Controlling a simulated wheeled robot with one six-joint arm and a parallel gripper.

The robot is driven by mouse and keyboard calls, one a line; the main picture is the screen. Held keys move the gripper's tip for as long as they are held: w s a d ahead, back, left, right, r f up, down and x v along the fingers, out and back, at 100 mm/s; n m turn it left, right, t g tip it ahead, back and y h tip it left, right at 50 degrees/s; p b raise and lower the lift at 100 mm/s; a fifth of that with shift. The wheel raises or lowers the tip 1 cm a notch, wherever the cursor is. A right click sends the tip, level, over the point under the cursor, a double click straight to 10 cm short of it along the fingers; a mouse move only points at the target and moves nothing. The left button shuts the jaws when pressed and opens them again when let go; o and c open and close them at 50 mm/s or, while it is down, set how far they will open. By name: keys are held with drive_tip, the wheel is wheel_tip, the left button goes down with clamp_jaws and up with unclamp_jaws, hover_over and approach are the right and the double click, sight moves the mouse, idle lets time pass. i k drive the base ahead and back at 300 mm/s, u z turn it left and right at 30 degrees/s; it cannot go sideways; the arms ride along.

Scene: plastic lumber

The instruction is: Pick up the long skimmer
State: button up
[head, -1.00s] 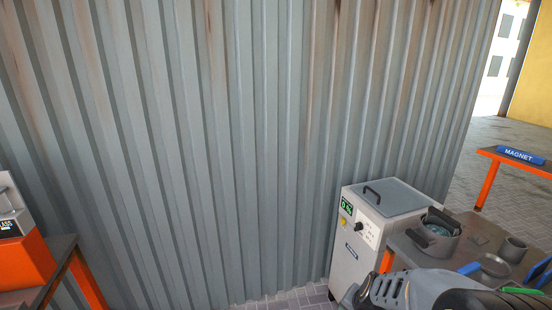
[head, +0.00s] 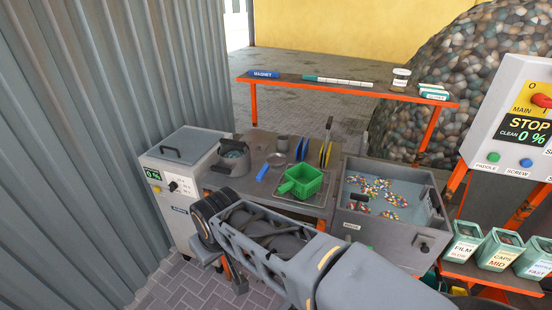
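I cannot single out the long skimmer for certain. A shallow round grey tool (head: 277,159) with a blue handle (head: 263,172) lies on the workbench (head: 245,186), behind a green basket (head: 301,181). My arm reaches up from the lower right in front of the bench. My gripper (head: 214,208) shows as dark shapes at the arm's far end, left of the basket and apart from the tools. Its fingers are not clear.
A grey tub (head: 345,213) of water and coloured bits is right. Behind is an orange-legged shelf (head: 300,82). A STOP panel (head: 525,120) and green bins (head: 500,250) are far right.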

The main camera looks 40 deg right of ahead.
sight(276, 160)
drive_tip(key=z, duration=1.2)
